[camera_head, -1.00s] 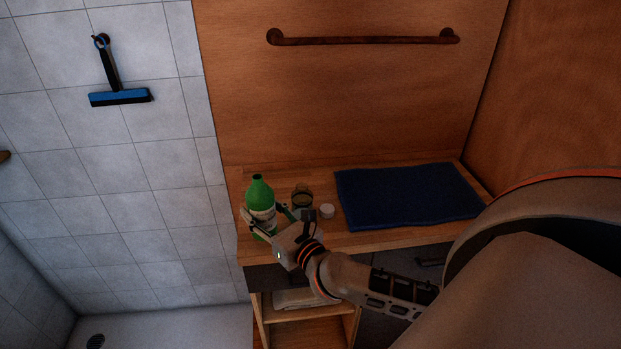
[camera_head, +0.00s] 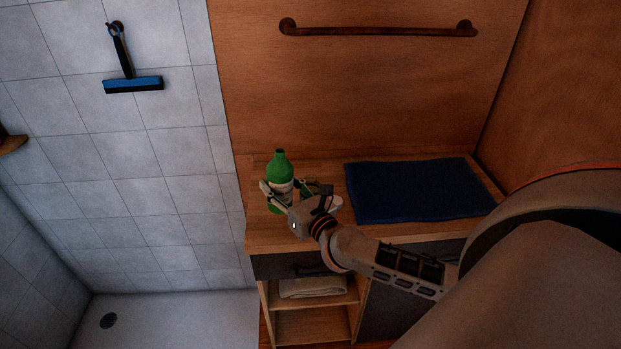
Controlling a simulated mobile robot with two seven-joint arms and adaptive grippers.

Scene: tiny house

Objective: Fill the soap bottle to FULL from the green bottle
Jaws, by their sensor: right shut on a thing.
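The green bottle (camera_head: 280,166) is upright over the left end of the wooden counter, with a pale label partly covered by fingers. My right gripper (camera_head: 283,189) is shut on it, one finger on each side. I cannot tell whether its base touches the counter. A small dark container, possibly the soap bottle, is mostly hidden behind my right gripper. My left gripper is out of view.
A dark blue folded towel (camera_head: 420,190) covers the right part of the counter (camera_head: 375,232). A wooden bar (camera_head: 380,30) is on the wall behind. A shelf below holds a folded cloth (camera_head: 312,287). A squeegee (camera_head: 133,84) hangs on the tiles at left.

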